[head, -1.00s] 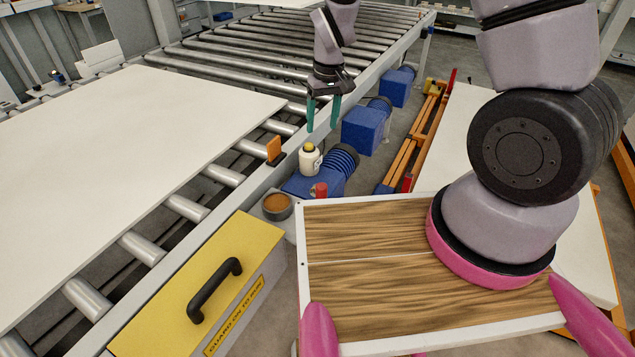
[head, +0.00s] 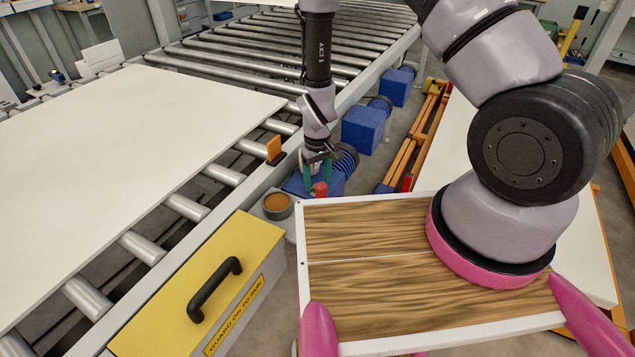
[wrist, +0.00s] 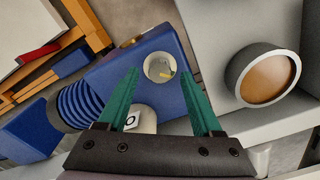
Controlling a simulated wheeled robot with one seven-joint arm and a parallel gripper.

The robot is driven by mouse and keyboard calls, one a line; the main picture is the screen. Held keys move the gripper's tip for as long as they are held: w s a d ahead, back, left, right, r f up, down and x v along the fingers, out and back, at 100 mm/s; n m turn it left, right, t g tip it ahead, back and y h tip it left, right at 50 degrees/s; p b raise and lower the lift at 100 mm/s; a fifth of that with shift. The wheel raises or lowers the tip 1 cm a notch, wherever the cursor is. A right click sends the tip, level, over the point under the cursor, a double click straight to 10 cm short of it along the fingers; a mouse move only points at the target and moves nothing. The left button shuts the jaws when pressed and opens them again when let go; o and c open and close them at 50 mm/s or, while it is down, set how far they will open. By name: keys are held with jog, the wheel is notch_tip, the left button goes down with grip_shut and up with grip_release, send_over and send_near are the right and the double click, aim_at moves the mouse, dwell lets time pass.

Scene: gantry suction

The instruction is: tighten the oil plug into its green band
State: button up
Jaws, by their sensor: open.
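My gripper (head: 318,183) is open and points down over the blue gear unit (head: 298,185) beside the conveyor. A red cap (head: 320,190) shows just in front of its fingertips. In the wrist view the two green fingers (wrist: 160,72) are apart with nothing clamped. A round pale disc (wrist: 160,67) with a small yellow mark lies between the fingertips in the picture, on the blue housing (wrist: 112,75). I cannot tell whether the disc or the red cap is the oil plug. No green band is clear. A white piece with a dark ring mark (wrist: 141,120) shows between the fingers.
A grey cup with brown contents (head: 277,206) stands left of the gear unit and shows at right in the wrist view (wrist: 268,77). A yellow guard box (head: 203,275) is in front. An orange tab (head: 274,150) stands on the conveyor rail. A wooden tray (head: 370,275) is nearer me.

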jog(key=shift+f, duration=0.6)
grip_shut()
jog(key=shift+m, duration=1.2)
grip_release()
